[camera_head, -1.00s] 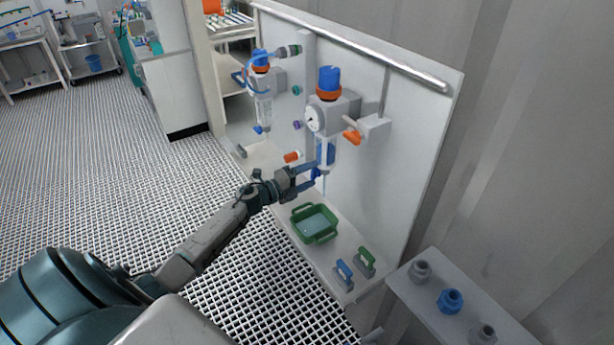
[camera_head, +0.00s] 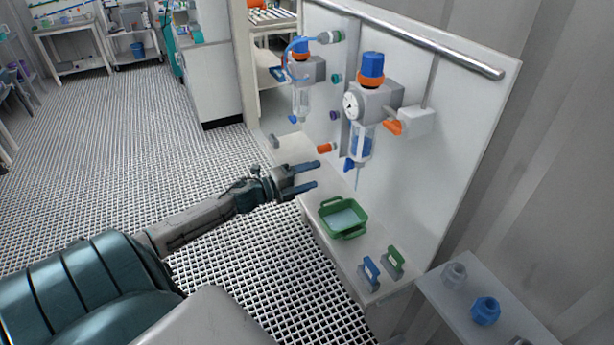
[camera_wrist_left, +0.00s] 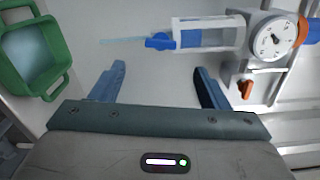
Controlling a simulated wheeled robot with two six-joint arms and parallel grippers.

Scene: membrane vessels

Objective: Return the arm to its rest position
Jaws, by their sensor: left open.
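My left gripper (camera_head: 316,176) is open and empty. It is left of the nearer filter vessel (camera_head: 361,140), apart from it, above the shelf. In the left wrist view my two blue fingers (camera_wrist_left: 156,85) stand wide apart with nothing between them. The vessel has a blue cap, an orange ring, a round gauge and a clear bowl with blue inside. A thin pale stream runs down from its blue drain valve (camera_head: 349,164); the valve also shows in the left wrist view (camera_wrist_left: 159,41). My right gripper is not in view.
A green tray (camera_head: 329,229) holding liquid stands on the shelf below the vessel. A blue-handled tool (camera_head: 371,270) and a green-handled tool (camera_head: 394,260) stand nearer. A second vessel (camera_head: 303,100) hangs farther back. Open grated floor (camera_head: 100,160) lies left.

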